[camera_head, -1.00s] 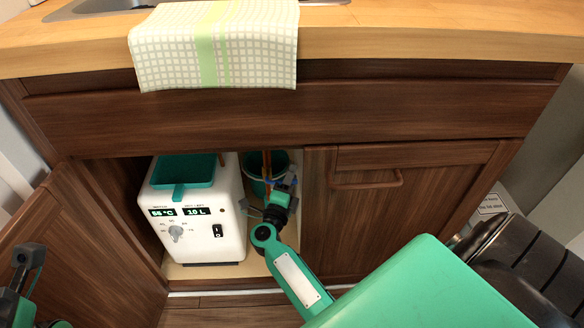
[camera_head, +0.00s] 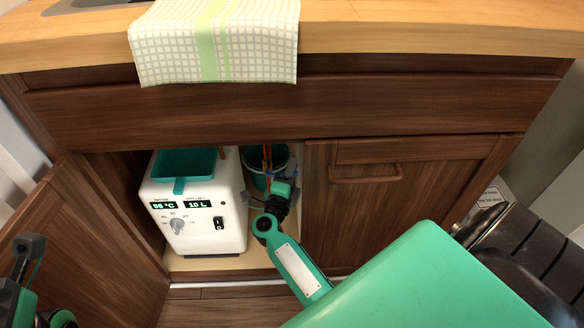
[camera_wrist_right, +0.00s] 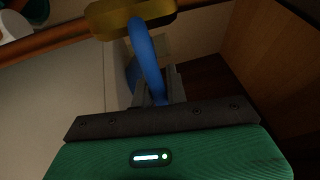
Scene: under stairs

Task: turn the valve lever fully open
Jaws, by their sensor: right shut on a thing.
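The valve has a blue lever (camera_wrist_right: 147,60) and a brass body (camera_wrist_right: 130,17) on a copper pipe (camera_wrist_right: 45,42), seen in the right wrist view. My right gripper (camera_wrist_right: 155,92) is shut on the blue lever, with its grey fingers around the lever's lower part. In the head view my right gripper (camera_head: 268,190) reaches into the open cabinet, beside the white boiler; the lever there is small and mostly hidden by the gripper. My left gripper (camera_head: 28,245) is partly in view at the lower left, away from the valve; its jaws are unclear.
The white boiler (camera_head: 215,225) with a teal tray (camera_head: 185,163) stands close left of my right gripper. A teal bucket (camera_head: 282,160) is behind it. The open door (camera_head: 100,240) is at left, the closed door (camera_head: 400,200) at right. A checked towel (camera_head: 180,45) hangs above.

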